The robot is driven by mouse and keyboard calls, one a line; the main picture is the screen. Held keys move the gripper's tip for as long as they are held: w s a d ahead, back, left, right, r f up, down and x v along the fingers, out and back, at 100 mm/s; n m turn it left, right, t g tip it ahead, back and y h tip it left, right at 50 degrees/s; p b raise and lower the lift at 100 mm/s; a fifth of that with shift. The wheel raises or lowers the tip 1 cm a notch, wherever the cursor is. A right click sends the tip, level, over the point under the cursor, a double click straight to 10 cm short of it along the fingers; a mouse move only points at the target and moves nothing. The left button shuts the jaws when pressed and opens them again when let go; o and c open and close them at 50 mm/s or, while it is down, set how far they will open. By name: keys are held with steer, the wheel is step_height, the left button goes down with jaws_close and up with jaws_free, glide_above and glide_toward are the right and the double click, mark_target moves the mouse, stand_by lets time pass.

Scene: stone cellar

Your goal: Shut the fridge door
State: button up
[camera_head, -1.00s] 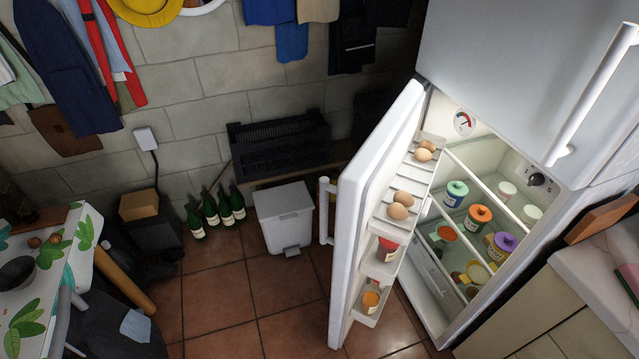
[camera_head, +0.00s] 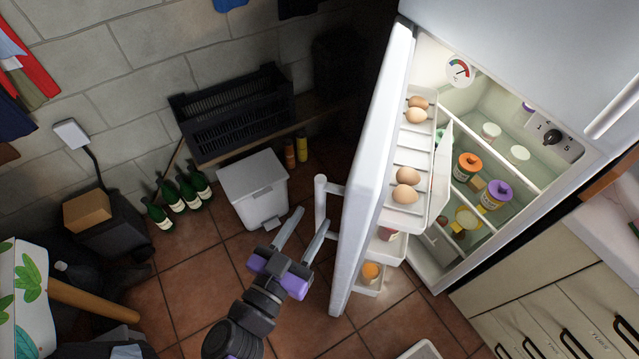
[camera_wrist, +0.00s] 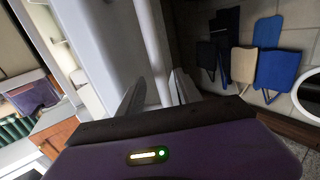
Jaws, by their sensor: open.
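The white fridge door (camera_head: 366,170) stands wide open, its outer face toward the left and its shelves of eggs and jars toward the lit interior. A white vertical bar handle (camera_head: 321,208) is on the door's outer side, low down. My gripper (camera_head: 306,222) is open just left of this handle, its two grey fingers pointing up toward it. In the wrist view the handle (camera_wrist: 152,45) runs down between the two open fingers (camera_wrist: 158,92); I cannot tell whether they touch it. The fridge interior (camera_head: 480,180) holds several lidded jars.
A white pedal bin (camera_head: 254,187) stands left of the handle, close to my gripper. Several green bottles (camera_head: 178,197) and a black crate (camera_head: 232,112) are by the wall. Drawers (camera_head: 560,310) lie right of the fridge. Tiled floor is clear below the door.

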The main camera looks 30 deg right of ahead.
mark_target(318, 209)
steer(key=shift+d+r, duration=0.1)
steer(key=p+x, duration=0.1)
steer(key=x, duration=0.5)
steer(key=shift+d+p, duration=0.1)
steer(key=shift+p, duration=0.2)
steer(key=shift+x, duration=0.85)
steer(key=shift+c, duration=0.2)
jaws_close()
